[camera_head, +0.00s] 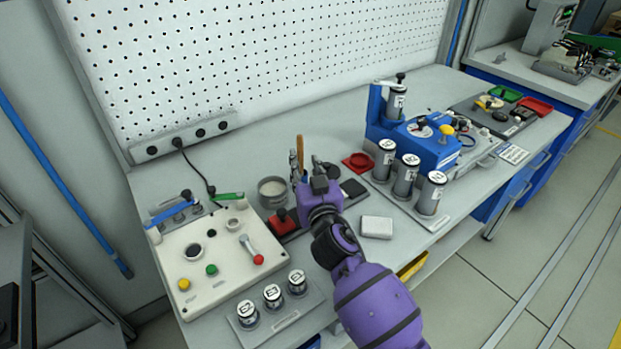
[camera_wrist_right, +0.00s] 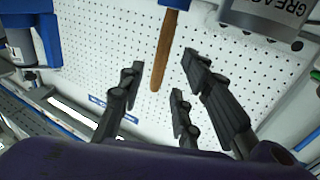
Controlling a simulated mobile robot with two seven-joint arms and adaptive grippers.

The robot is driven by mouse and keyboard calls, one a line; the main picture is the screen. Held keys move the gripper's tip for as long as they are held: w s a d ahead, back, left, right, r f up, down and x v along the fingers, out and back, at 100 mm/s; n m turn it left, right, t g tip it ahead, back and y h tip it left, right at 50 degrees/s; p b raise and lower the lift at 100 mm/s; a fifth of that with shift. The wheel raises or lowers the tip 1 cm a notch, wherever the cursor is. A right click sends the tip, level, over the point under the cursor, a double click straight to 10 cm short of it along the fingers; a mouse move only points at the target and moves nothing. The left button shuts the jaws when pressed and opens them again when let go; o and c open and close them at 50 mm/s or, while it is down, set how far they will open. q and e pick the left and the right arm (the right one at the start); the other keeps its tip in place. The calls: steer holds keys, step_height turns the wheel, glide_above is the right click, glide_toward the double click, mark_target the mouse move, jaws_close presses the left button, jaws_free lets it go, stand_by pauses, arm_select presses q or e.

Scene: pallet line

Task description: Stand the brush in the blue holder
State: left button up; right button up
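The brush's brown wooden handle (camera_head: 300,148) stands roughly upright behind my right gripper (camera_head: 306,174) in the head view. In the right wrist view the handle (camera_wrist_right: 162,60) lies between the spread black fingers of my right gripper (camera_wrist_right: 162,70). The fingers are open, with gaps on both sides of the handle. A narrow blue part (camera_wrist_right: 174,4) adjoins the handle at the top edge of the wrist view. I cannot tell whether it is the blue holder or part of the brush. My gripper hides the brush's lower end in the head view. My left gripper is not in view.
A grey tin (camera_head: 272,190) stands close left of my right gripper; its GREASE label (camera_wrist_right: 287,8) shows in the wrist view. A control panel (camera_head: 215,285) is at left. A white block (camera_head: 377,227) and labelled cylinders (camera_head: 405,176) are at right. A pegboard (camera_head: 250,60) rises behind.

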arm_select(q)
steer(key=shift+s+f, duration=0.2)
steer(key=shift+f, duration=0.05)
arm_select(e)
steer(key=s, duration=0.3)
steer(key=s+d, duration=0.1)
steer(key=s, duration=0.1)
steer(key=shift+s+d, duration=0.1)
steer(key=shift+s, duration=0.3)
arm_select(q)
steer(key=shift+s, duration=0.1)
